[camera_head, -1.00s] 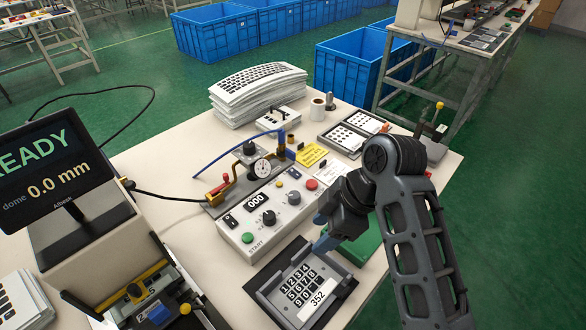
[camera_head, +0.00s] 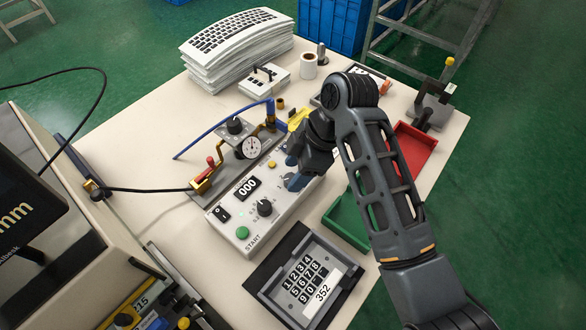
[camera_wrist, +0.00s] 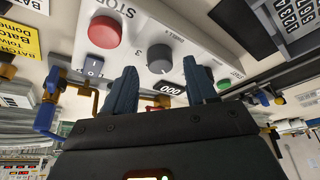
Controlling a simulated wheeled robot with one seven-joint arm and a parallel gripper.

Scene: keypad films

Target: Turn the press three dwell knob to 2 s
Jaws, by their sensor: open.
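The white press control box (camera_head: 235,222) has a "000" display, a green START button (camera_head: 242,232) and a dark knob (camera_head: 264,207). My gripper (camera_head: 294,182) is low over the right part of the box, to the right of that knob, and hides part of the panel. In the wrist view my gripper (camera_wrist: 163,80) is open, its two dark fingers apart. A grey knob (camera_wrist: 160,57) shows in the gap between them, nothing visibly gripped. A red STOP button (camera_wrist: 105,32) is to its left.
A keypad tray (camera_head: 300,280) marked 352 lies in front of the box. A dial gauge (camera_head: 248,147) and brass fittings stand behind it. A green tray (camera_head: 347,222) and red tray (camera_head: 415,150) are to the right, partly behind my arm. Keyboard films (camera_head: 230,45) are stacked at the back.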

